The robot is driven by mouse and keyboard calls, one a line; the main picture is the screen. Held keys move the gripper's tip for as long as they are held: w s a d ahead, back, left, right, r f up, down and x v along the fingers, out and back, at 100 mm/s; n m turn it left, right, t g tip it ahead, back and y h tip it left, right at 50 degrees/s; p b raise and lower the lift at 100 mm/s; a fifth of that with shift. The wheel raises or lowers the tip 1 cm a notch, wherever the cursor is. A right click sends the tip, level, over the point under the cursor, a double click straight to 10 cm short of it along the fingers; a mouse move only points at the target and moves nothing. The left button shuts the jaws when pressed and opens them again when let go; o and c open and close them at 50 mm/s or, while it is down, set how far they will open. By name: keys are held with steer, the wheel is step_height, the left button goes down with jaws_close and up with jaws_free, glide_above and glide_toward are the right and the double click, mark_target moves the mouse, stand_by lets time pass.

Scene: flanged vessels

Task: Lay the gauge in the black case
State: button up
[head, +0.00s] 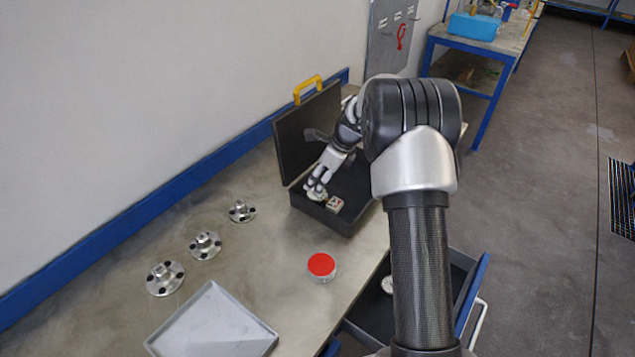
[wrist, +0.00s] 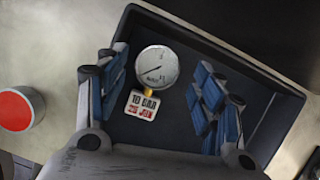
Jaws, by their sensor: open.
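The black case (head: 345,225) stands open on the bench, its lid (head: 310,130) raised at the back with a yellow handle. In the wrist view the gauge (wrist: 157,66), round with a white dial, lies face up inside the case (wrist: 262,80), with a brass stem and a tag (wrist: 142,105) reading "10 BAR". My gripper (head: 318,190) is inside the case opening. In the wrist view my gripper (wrist: 158,88) is open, its blue-padded fingers on either side of the gauge with gaps between. In the head view the gripper largely hides the gauge; the tag (head: 335,204) shows.
A red-topped round container (head: 321,267) stands in front of the case. Several metal flanges (head: 205,245) stand to the left, with a grey tray (head: 212,325) nearer. An open drawer (head: 460,275) below the bench edge holds a round, pale-faced object (head: 387,285).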

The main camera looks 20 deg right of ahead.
steer(key=s+a+r+n+p, duration=0.1)
steer(key=s+r+n, duration=0.25)
steer(key=r, duration=0.55)
steer(key=s+a+r+n+p, duration=0.1)
steer(key=s+a+r+n, duration=0.15)
steer(key=s+r, duration=0.45)
steer(key=s+a+r+n+h, duration=0.2)
steer(key=s+a+r+n, duration=0.3)
steer(key=s+r+n, duration=0.4)
steer(key=s+a+f+n+t+h, duration=0.1)
steer(key=s+a+n, duration=0.1)
steer(key=s+n, duration=1)
steer(key=s, duration=0.8)
steer(key=shift+s+f, duration=0.15)
steer(key=shift+f, duration=0.25)
steer(key=shift+a, duration=0.1)
